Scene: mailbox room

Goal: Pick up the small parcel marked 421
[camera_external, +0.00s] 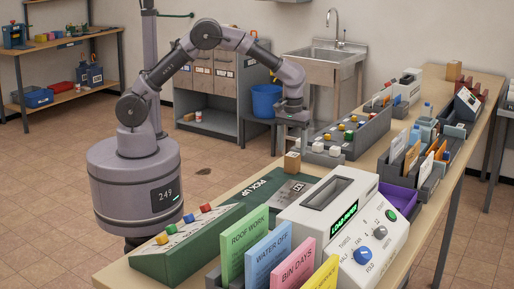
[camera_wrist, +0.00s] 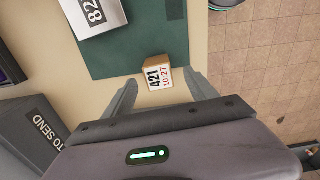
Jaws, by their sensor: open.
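The small parcel marked 421 (camera_wrist: 157,75) is a little tan box with a white label reading 421 and 10:27. In the wrist view it lies at the edge of a dark green mat (camera_wrist: 118,50), just beyond and between my fingertips. In the outside view the small tan box (camera_external: 292,162) stands at the far end of the green PICK UP mat (camera_external: 255,190). My gripper (camera_wrist: 165,88) is open and empty, fingers spread to either side of the parcel. In the outside view my gripper (camera_external: 293,121) hangs above it.
A white box (camera_wrist: 95,14) with a partly cut-off label, 82, lies on the mat. A grey TO SEND container (camera_wrist: 32,140) is at lower left in the wrist view. A white machine (camera_external: 335,205) and coloured cards (camera_external: 268,258) stand nearer the outside camera.

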